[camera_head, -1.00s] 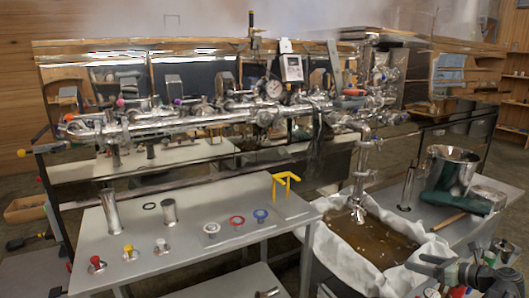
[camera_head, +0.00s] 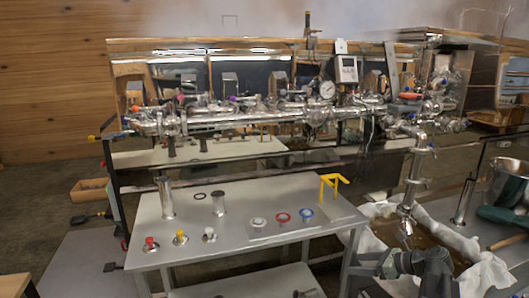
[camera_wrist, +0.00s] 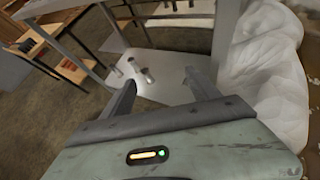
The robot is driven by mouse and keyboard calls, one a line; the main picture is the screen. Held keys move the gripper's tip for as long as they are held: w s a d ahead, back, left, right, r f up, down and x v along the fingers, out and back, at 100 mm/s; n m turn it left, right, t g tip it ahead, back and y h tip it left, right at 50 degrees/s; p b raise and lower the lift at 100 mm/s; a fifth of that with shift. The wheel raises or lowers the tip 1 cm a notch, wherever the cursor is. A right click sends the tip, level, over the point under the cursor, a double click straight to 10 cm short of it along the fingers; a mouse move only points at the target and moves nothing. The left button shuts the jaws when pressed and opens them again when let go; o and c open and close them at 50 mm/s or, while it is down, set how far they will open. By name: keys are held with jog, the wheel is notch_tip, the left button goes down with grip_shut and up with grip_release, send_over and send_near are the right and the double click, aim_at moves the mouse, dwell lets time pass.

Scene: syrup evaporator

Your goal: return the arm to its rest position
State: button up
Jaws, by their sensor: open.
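My gripper (camera_wrist: 160,90) is open and empty in the wrist view, its two dark fingers spread apart. Beyond them is a grey surface (camera_wrist: 168,62) with small metal pieces (camera_wrist: 146,75) on it. In the head view my arm reaches in from the lower right, and my gripper (camera_head: 384,264) is in front of the cloth-lined bin (camera_head: 484,272), just right of the grey table.
The grey table (camera_head: 245,235) carries metal cylinders, coloured knobs and a yellow bracket (camera_head: 331,185). The steel evaporator pipes (camera_head: 225,122) run behind it. White cloth (camera_wrist: 265,85) is close on the right in the wrist view.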

jog(key=s+a+f+n+g+h, duration=0.2)
jog(key=s+a+f+n, duration=0.15)
jog(key=a+n, duration=0.4)
jog(key=s+a+f+n+g+h, duration=0.1)
jog(key=s+a+f+n+g, duration=0.2)
jog(key=a, duration=0.7)
jog(key=s+a+f+n+g+h, duration=0.1)
jog(key=a+f+n+g+h, duration=0.1)
jog(key=a+f+n, duration=0.4)
jog(key=s+d+n+g+h, duration=0.1)
jog(key=s+d+n+h, duration=0.3)
jog(key=n, duration=0.7)
notch_tip(320, 180, up, 22)
jog(key=w+p, duration=0.1)
jog(key=p, duration=2)
jog(key=shift+w+d, duration=0.25)
jog(key=shift+d, duration=0.05)
